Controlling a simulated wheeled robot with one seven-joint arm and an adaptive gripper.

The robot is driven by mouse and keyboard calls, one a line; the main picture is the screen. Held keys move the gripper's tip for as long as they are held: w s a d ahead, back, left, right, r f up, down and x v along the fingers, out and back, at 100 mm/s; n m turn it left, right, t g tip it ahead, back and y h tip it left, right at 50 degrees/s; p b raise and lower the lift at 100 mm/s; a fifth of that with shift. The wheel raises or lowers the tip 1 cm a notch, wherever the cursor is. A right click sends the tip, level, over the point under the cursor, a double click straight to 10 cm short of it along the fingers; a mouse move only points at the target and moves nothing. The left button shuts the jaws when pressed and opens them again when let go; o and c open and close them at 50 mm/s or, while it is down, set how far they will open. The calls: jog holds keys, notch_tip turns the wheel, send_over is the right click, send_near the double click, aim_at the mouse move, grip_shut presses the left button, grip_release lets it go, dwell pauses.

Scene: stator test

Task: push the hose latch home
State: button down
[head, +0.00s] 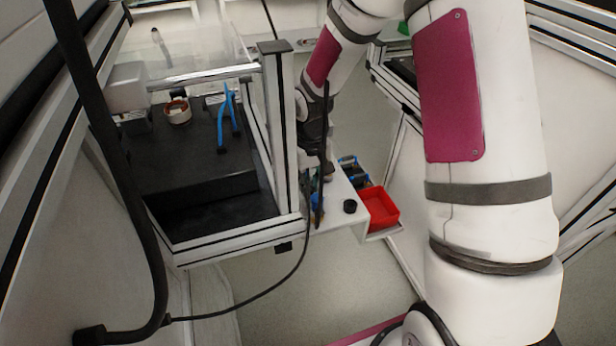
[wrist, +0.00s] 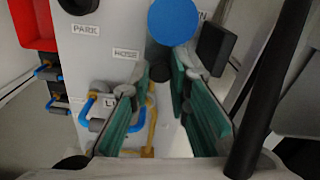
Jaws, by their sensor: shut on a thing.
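In the wrist view a white panel (wrist: 92,45) carries labels reading PARK, HOSE and others partly hidden. A round blue-faced dark piece (wrist: 172,20) stands at the fingertips of my gripper (wrist: 163,74). My green-padded fingers are closed on its dark lower part, with a gap between the pads nearer the wrist. I cannot tell whether this piece is the hose latch. A blue handle (wrist: 85,110) and a yellow loop (wrist: 152,128) lie beside and behind the left finger. In the head view my wrist hangs over the white panel (head: 338,203), and the fingertips are hard to make out.
A red bin (head: 380,207) sits at the panel's right, with a black knob (head: 350,206) near it. A framed bench (head: 190,160) with blue-handled pliers (head: 228,118) and a copper-coloured ring (head: 178,111) stands left. A dark block (wrist: 215,47) is close right of the fingers.

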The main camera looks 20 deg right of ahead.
jog(key=shift+s, duration=0.15)
jog(key=c, duration=1.5)
grip_release()
jog(key=shift+r, duration=0.1)
jog(key=shift+r, duration=0.35)
notch_tip(320, 180, up, 11)
jog(key=shift+r, duration=0.1)
